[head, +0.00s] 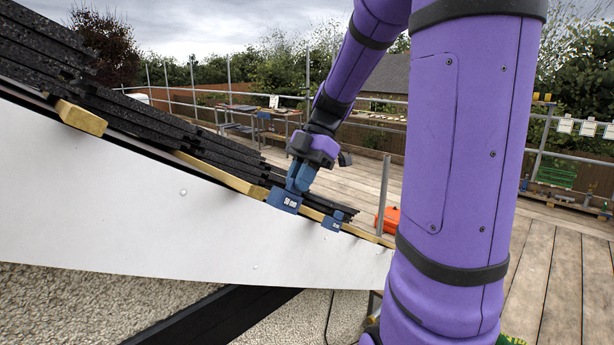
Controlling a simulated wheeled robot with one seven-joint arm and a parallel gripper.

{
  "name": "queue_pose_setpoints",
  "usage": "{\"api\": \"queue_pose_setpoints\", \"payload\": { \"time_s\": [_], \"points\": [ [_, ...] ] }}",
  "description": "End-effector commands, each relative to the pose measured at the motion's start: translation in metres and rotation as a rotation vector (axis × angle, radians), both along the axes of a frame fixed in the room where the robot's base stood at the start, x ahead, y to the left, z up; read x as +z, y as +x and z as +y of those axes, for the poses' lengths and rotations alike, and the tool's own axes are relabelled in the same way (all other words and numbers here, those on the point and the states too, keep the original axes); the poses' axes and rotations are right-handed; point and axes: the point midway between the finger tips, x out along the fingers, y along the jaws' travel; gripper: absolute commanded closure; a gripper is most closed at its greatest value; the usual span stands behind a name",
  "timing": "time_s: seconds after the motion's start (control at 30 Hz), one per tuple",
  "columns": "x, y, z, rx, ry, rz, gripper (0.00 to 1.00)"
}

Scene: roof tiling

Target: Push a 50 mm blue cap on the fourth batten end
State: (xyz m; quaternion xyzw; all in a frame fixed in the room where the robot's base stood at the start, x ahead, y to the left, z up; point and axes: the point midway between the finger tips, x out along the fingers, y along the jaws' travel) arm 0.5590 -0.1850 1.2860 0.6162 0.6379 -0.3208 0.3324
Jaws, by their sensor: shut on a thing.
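My gripper (300,179), with blue fingers, points down at the roof edge in the middle of the head view. It is shut on a blue cap (284,200) with a small white label too small to read surely. The held cap is at the row of batten ends, at the white board's upper edge; I cannot tell how far it is pushed on. Another, smaller-looking blue cap (332,223) with a label sits lower right along the same edge. A bare yellow batten end (80,117) shows at the upper left. The fingertips partly hide the held cap's top.
Dark stacked tiles (150,118) slope down along the roof above the white board (150,205). A grey post (383,195) and an orange case (390,220) stand beyond the low end. Scaffold planks (350,185) are mostly clear. A green crate (556,175) is far right.

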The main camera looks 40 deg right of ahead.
Motion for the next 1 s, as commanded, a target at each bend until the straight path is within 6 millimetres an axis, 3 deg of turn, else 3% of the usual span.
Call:
{"api": "queue_pose_setpoints", "payload": {
  "time_s": [0.3, 0.8, 1.0],
  "points": [
    [-0.009, 0.019, 0.007, -0.001, 0.001, 0.001, 1.00],
    [-0.009, 0.053, 0.008, 0.001, 0.001, 0.001, 1.00],
    [-0.009, 0.053, 0.008, -0.001, 0.001, 0.001, 1.00]
  ]
}}
